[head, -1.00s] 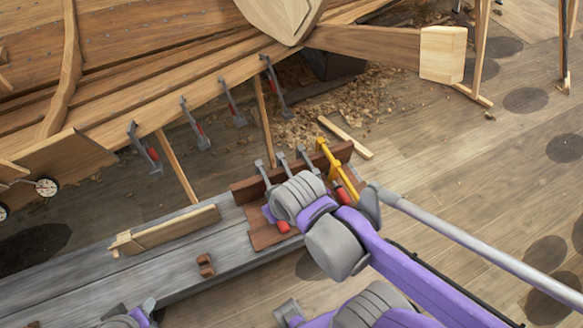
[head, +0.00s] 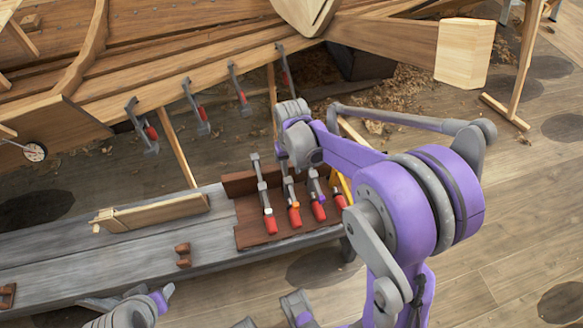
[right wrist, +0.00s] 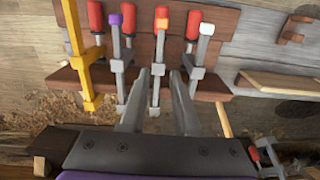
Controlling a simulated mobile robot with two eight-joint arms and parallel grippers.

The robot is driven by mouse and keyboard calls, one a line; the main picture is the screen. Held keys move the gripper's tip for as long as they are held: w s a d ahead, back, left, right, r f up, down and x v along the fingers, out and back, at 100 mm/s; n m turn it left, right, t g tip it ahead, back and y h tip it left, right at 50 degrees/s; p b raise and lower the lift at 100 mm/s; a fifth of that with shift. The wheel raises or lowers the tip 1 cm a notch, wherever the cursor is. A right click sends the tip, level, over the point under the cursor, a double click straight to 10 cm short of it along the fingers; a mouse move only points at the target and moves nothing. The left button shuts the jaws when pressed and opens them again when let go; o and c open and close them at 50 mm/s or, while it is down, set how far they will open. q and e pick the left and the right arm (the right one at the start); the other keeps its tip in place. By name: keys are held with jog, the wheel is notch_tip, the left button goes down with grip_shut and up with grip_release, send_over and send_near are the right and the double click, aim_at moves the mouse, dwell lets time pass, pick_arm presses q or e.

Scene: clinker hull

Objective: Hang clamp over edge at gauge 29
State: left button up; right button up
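Grey clamps with red handles stand in a brown rack (head: 250,238): one with a white mark (head: 265,200), one orange-marked (head: 291,200) and one purple-marked (head: 315,196). A yellow clamp (head: 346,188) is partly hidden at the right end. My right gripper (right wrist: 159,74) has its fingers apart, one either side of the orange-marked clamp's bar (right wrist: 158,62); contact is not clear. In the head view its fingertips are hidden by my wrist. Several clamps (head: 196,107) hang along the hull plank's edge (head: 175,88). No number 29 is legible. My left arm shows at the bottom edge; its fingers are unclear.
The rack sits on a grey bench (head: 60,262) with a wooden plane-like piece (head: 150,213) and small brown blocks (head: 183,255). Props stand under the hull. Shavings cover the floor behind the rack.

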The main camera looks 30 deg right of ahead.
aim_at(291, 189)
notch_tip(291, 189, down, 13)
jog(key=b, duration=0.9)
jog(key=shift+f, duration=0.1)
jog(key=shift+c, duration=0.4)
jog(key=shift+w+d, duration=0.25)
jog(key=shift+w, duration=0.7)
jog(key=shift+s, duration=0.2)
jog(key=shift+s+a, duration=0.15)
jog(key=shift+s, duration=0.25)
